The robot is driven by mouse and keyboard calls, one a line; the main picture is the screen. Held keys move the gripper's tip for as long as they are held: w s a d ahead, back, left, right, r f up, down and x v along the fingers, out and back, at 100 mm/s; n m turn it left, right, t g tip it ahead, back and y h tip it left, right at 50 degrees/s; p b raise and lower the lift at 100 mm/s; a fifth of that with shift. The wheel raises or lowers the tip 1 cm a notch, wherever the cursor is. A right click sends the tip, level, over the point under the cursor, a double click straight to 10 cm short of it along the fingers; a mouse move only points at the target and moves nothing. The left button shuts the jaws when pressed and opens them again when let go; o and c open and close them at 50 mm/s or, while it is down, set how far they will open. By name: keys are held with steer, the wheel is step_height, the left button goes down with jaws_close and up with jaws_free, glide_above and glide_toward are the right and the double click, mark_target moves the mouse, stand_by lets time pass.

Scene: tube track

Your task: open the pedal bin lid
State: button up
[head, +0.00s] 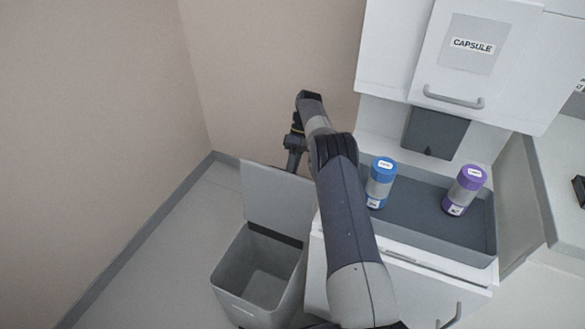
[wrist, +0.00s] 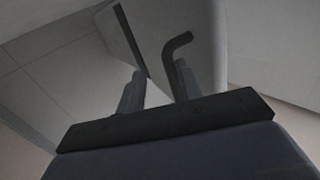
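The pedal bin (head: 240,285) is a grey box on the floor left of the cabinet, and its inside shows empty. Its lid (head: 270,198) stands upright at the bin's back edge, so the bin is open. My gripper (head: 291,163) is at the top right of the lid, with its tips partly hidden behind it. In the wrist view my gripper's two fingers (wrist: 157,88) stand apart. A dark bent bar (wrist: 172,48) shows close to the right finger against a pale panel; I cannot tell whether they touch.
A grey tray (head: 420,228) on the cabinet holds a blue capsule (head: 380,184) and a purple capsule (head: 463,190). A white dispenser (head: 455,85) labelled CAPSULE hangs above. Walls stand behind and left of the bin. The floor (head: 150,270) left of the bin is clear.

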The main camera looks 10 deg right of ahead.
step_height(320, 180, up, 10)
steer(key=p, duration=0.7)
steer(key=shift+f, duration=0.2)
steer(key=shift+f, duration=0.2)
step_height(320, 180, down, 10)
steer(key=b, duration=0.7)
steer(key=shift+r, duration=0.2)
steer(key=shift+a, duration=0.1)
steer(key=shift+r, duration=0.15)
step_height(320, 180, up, 10)
steer(key=p, duration=0.7)
step_height(320, 180, down, 10)
steer(key=b, duration=0.7)
steer(key=shift+s+a, duration=0.35)
steer(key=shift+s, duration=0.1)
